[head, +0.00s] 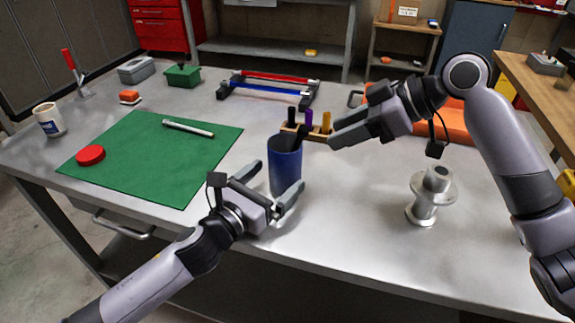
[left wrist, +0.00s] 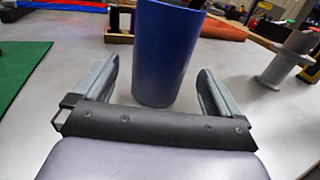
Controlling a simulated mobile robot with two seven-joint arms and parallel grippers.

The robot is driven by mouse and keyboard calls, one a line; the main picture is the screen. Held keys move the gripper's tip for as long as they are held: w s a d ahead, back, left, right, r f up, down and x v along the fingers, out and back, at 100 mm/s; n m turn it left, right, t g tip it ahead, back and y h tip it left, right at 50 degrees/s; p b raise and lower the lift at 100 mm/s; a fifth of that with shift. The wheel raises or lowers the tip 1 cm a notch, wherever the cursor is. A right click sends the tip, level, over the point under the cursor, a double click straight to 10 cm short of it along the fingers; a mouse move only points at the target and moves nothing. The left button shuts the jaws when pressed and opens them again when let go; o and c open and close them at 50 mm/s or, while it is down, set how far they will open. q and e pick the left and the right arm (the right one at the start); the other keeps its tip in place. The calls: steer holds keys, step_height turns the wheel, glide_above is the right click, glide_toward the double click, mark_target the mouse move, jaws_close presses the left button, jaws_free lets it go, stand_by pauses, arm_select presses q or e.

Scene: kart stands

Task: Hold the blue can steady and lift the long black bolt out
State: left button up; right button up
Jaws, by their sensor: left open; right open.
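The blue can (head: 285,168) stands upright near the front middle of the metal table. The long black bolt (head: 301,132) pokes out of its top, leaning right; the rest is hidden inside the can. My left gripper (head: 275,179) is open low at the can's near side. In the left wrist view the can (left wrist: 165,55) stands between its two spread fingers, with gaps showing beside it. Only a dark bit of the bolt (left wrist: 196,4) shows there at the top edge. My right gripper (head: 338,135) is open and empty, just right of the bolt's upper end.
A wooden block (head: 317,134) with several coloured handles stands close behind the can. A metal spool (head: 428,195) stands to the right. A green mat (head: 150,160) with a red disc (head: 91,155) and a silver pen-like rod (head: 189,128) lies left. Bare table lies between can and spool.

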mark_target(288, 167)
arm_select(q)
steer(key=shift+x, duration=2.7)
steer(key=shift+s, duration=0.1)
steer(key=c, duration=1.1)
